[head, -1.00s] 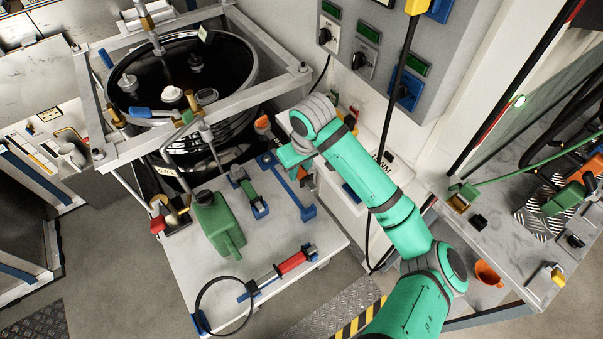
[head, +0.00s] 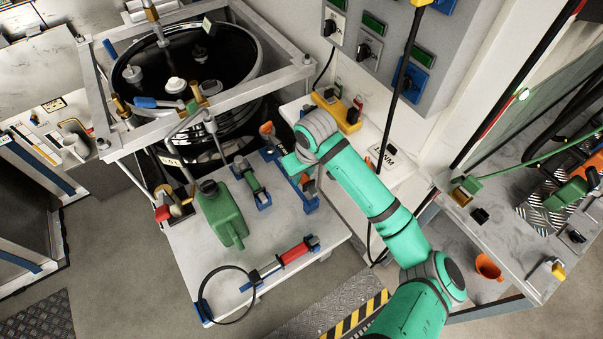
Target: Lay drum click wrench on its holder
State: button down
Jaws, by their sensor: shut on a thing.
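The drum click wrench shows as an orange end (head: 266,129) at the upper left of my gripper and a short piece at its lower right. Its middle is hidden by my gripper (head: 293,165), which is shut on it. The blue holder (head: 311,205) lies at the right edge of the white table, a long strip with raised ends. The wrench is over or right beside this holder and runs roughly along it. I cannot tell whether it touches the holder.
On the white table (head: 185,250) are a green can (head: 222,215), a green-handled tool (head: 251,180) and a red-handled tool (head: 292,254) with a black loop, on blue supports. A black drum (head: 230,50) in a grey frame stands behind. A yellow block (head: 335,113) lies beyond.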

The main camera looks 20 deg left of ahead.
jog(key=shift+f, duration=3.05)
jog(key=c, duration=1.5)
grip_release()
jog(key=shift+o, duration=0.2)
jog(key=r, duration=0.3)
jog(key=s+d+r, duration=0.1)
jog(key=r, duration=0.6)
jog(key=shift+s+d+r, duration=0.2)
jog(key=shift+d+r, duration=0.1)
jog(key=shift+d, duration=0.1)
